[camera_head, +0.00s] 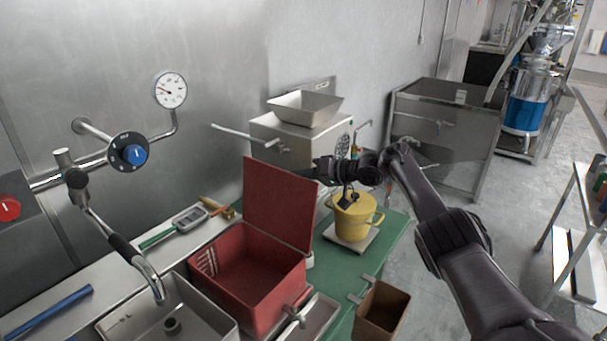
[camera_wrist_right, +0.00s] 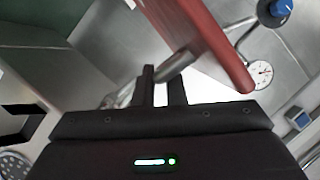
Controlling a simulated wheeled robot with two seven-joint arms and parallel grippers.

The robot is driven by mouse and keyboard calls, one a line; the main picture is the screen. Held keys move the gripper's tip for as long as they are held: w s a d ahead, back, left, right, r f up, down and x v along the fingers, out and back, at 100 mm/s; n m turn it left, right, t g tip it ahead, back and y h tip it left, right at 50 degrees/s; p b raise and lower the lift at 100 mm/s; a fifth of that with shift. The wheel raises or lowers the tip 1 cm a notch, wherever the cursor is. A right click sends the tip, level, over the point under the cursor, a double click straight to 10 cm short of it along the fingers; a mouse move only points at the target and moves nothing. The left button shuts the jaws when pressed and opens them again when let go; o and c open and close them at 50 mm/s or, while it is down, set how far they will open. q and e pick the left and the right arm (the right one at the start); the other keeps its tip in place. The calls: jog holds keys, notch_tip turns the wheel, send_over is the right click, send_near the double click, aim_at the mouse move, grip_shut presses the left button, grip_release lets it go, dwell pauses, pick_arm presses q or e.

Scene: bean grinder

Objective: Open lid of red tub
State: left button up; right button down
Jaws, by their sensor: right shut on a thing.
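The red tub (camera_head: 250,275) stands on the counter with its inside showing. Its red lid (camera_head: 278,205) is raised, standing about upright at the tub's back right side. My right gripper (camera_head: 318,170) is at the upper right edge of the lid, partly hidden behind it. In the right wrist view the fingers (camera_wrist_right: 162,85) are close around a short grey bar, the lid handle (camera_wrist_right: 178,64), against the red lid (camera_wrist_right: 205,40). My left gripper is not in view.
A yellow bucket (camera_head: 354,217) on a white plate stands right of the lid, just below my right gripper. A grey sink (camera_head: 205,315) with a tap is left of the tub. A grey machine with a hopper (camera_head: 305,108) is behind the lid.

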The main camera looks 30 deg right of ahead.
jog(key=shift+a, duration=0.15)
jog(key=c, duration=1.8)
grip_release()
jog(key=shift+o, duration=0.2)
jog(key=shift+s+d, duration=0.25)
jog(key=shift+d, duration=0.05)
jog(key=b+v, duration=0.1)
jog(key=v, duration=0.6)
